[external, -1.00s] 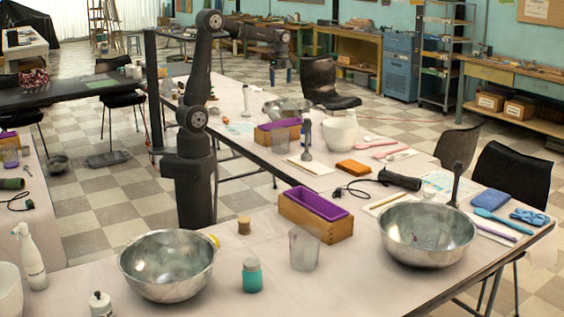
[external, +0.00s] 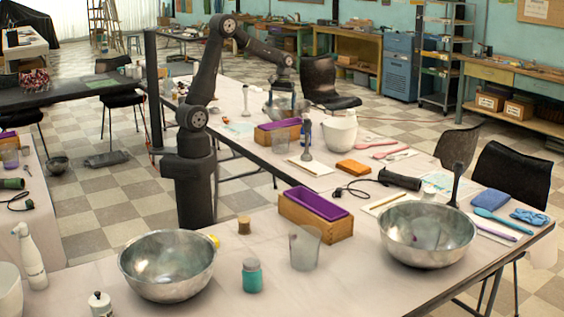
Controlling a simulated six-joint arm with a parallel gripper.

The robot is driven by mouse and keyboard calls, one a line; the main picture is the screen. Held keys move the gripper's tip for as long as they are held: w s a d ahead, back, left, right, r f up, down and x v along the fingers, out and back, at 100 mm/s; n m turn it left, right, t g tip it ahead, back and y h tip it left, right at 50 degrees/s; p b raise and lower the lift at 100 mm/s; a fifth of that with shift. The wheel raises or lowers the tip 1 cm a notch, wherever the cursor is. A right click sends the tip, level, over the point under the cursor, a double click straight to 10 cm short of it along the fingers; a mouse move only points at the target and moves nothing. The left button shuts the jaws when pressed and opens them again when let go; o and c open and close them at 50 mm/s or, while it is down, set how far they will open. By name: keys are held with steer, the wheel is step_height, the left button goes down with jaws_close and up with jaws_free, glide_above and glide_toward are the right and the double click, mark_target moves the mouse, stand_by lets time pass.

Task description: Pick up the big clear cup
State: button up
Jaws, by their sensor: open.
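The big clear cup (external: 304,248) stands upright on the near table, in front of the wooden box with a purple liner (external: 316,212). It looks translucent and empty.
A large metal bowl (external: 167,265) stands left of the cup and another (external: 428,234) right. A teal-bodied jar (external: 252,276) and a cork-coloured jar (external: 244,225) are nearby. A farther bowl (external: 270,108) is partly behind my gripper. Bare tabletop lies in front of the cup.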

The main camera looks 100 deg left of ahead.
mark_target(280, 136)
steer(key=f, duration=0.5)
steer(key=d+f, duration=0.1)
steer(key=f, duration=1.1)
steer(key=shift+s+d+f, duration=0.2)
steer(key=shift+s+d, duration=0.05)
steer(key=shift+d, duration=0.15)
steer(key=c, duration=0.6)
